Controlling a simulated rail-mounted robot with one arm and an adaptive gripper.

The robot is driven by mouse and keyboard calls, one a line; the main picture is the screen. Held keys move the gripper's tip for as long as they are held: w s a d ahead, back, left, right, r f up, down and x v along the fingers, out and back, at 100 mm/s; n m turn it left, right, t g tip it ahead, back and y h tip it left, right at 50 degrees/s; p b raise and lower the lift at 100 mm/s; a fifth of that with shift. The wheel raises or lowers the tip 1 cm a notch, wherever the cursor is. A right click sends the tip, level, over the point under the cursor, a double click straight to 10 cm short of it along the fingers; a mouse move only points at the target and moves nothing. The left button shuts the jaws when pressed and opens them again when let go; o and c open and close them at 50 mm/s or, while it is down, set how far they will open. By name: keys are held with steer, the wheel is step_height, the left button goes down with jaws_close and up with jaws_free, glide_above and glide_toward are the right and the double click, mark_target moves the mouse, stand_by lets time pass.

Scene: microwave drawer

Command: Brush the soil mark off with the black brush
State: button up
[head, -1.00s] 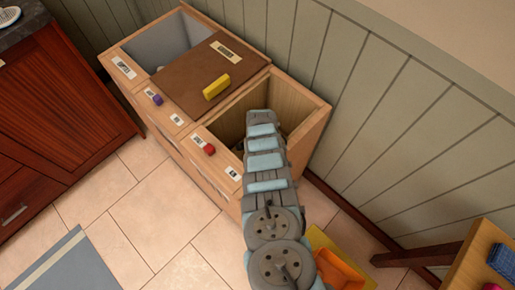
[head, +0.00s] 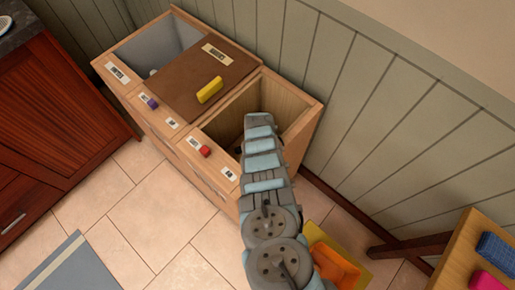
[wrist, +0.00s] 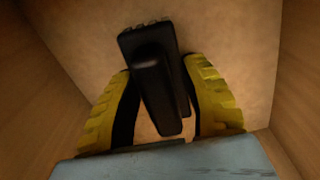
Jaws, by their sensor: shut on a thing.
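The black brush (wrist: 158,85) is in the wrist view, between the two yellow-ribbed fingers of my gripper (wrist: 160,72). My gripper is shut on it. Bristle-like tufts show along its far end. The brush is inside a wooden compartment (wrist: 225,40) with a tan floor. In the head view my arm reaches into the open right compartment (head: 303,100) of the wooden cabinet, and the gripper and brush are hidden there. I cannot make out a soil mark in either view.
A brown lid (head: 185,85) with a yellow block (head: 209,90) lies beside the open left compartment (head: 165,42). Red (head: 205,151) and purple (head: 152,104) knobs sit on the front rim. An orange tray (head: 335,265) is at lower right. The compartment walls closely surround my gripper.

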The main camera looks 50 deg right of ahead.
steer(key=shift+w+r+p, duration=0.3)
steer(key=shift+w+r, duration=0.05)
steer(key=shift+r, duration=0.35)
steer(key=shift+w+r+p, duration=0.3)
steer(key=shift+w+r, duration=0.05)
steer(key=shift+r, duration=0.3)
step_height(320, 180, up, 36)
steer(key=p, duration=3)
steer(key=shift+p, duration=0.4)
steer(key=shift+f, duration=0.1)
